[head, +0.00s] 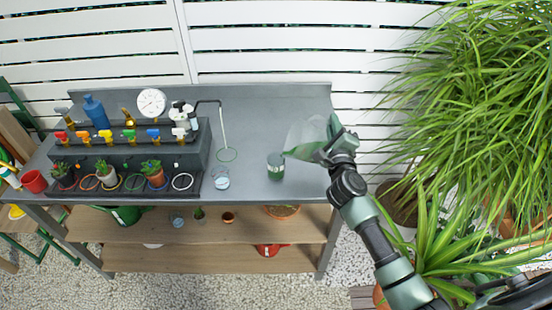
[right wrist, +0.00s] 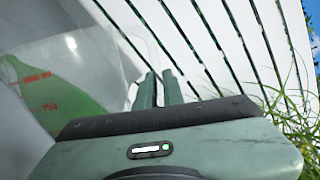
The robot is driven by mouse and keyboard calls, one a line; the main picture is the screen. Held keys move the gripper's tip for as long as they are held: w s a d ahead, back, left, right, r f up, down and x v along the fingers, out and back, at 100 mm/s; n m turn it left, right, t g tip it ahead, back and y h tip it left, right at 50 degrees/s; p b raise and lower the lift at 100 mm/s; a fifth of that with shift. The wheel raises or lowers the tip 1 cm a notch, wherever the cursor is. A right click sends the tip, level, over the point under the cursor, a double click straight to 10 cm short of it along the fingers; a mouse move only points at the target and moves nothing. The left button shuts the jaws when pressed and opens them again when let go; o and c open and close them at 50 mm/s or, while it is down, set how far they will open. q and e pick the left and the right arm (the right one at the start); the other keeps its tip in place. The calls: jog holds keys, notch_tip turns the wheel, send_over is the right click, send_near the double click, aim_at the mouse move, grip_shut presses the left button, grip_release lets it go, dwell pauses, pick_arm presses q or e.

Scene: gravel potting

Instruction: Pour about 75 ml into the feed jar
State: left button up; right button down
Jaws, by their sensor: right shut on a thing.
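My right gripper (head: 335,140) is shut on a clear measuring jug (head: 305,135) at the right end of the bench. The jug is tilted to the left, with its lip close to the rim of a small green-tinted jar (head: 275,168), which looks like the feed jar. The jar stands upright on the grey bench top. The right wrist view shows the jug wall (right wrist: 35,75) with red volume marks and a slanted green area behind them that looks like liquid. I cannot make out a stream or the jar's level. My left gripper is out of view.
A dark rack (head: 130,150) with coloured taps, a dial and small potted plants fills the bench's left. Tall grassy plants (head: 480,100) crowd the right side.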

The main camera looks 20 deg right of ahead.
jog(key=shift+w+a+r+n+p, duration=0.25)
jog(key=shift+a+r+n+p, duration=0.1)
jog(key=shift+a+r+n, duration=0.45)
dwell(2.3)
jog(key=d+f+m+b, duration=0.1)
jog(key=f, duration=0.1)
jog(key=s+d+f+m+b, duration=0.1)
jog(key=d+f+m+b, duration=0.1)
jog(key=f, duration=0.1)
jog(key=d+f+m+b, duration=0.1)
jog(key=f+m, duration=0.1)
jog(key=shift+s+d+f+b, duration=0.25)
jog(key=shift+s+f+b, duration=0.05)
jog(key=shift+b, duration=0.05)
jog(key=shift+d+r+m, duration=0.15)
jog(key=shift+m, duration=0.15)
jog(key=shift+s+d+f+m, duration=0.15)
jog(key=shift+d+f+m, duration=0.35)
jog(key=shift+m, duration=0.3)
jog(key=shift+d+f, duration=0.1)
dwell(0.3)
jog(key=shift+s+d+f+m+b, duration=0.2)
jog(key=shift+d+f+m+b, duration=0.5)
jog(key=shift+f+m, duration=0.5)
jog(key=shift+s+d+f+m+b, duration=0.25)
jog(key=shift+d+f+m+b, duration=0.1)
jog(key=shift+d+f+m, duration=0.8)
jog(key=shift+s+d+f+m+b, duration=0.2)
jog(key=shift+d+f+m+b, duration=0.35)
jog(key=shift+f+m, duration=0.65)
